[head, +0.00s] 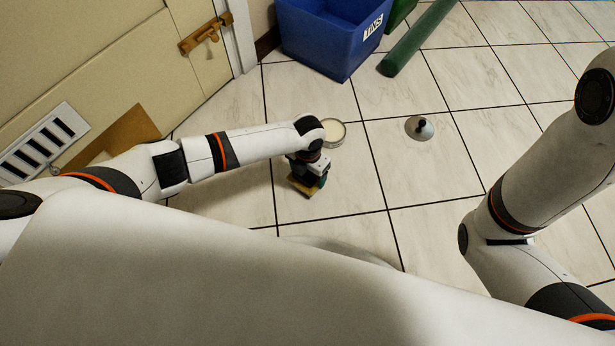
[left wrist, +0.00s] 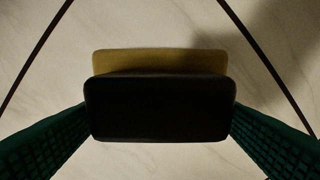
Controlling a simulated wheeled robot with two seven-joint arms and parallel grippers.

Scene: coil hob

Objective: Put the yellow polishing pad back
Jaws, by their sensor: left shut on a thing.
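The yellow polishing pad (head: 298,187) is a small block, largely hidden behind my left gripper in the head view. In the left wrist view the pad (left wrist: 160,60) shows as a yellow layer beyond a black block-shaped back. My left gripper (head: 310,180) is shut on it. Its green ribbed fingers press the two short sides of the black part in the left wrist view. The pad is over the tiled floor; I cannot tell whether it touches. My right arm shows at the right, but its gripper is out of view.
A round tin with pale contents (head: 333,131) stands just beyond my left gripper. A blue bin (head: 318,42) and a green cylinder (head: 418,38) are at the back. A cream door (head: 110,60) stands left. Floor tiles between are clear.

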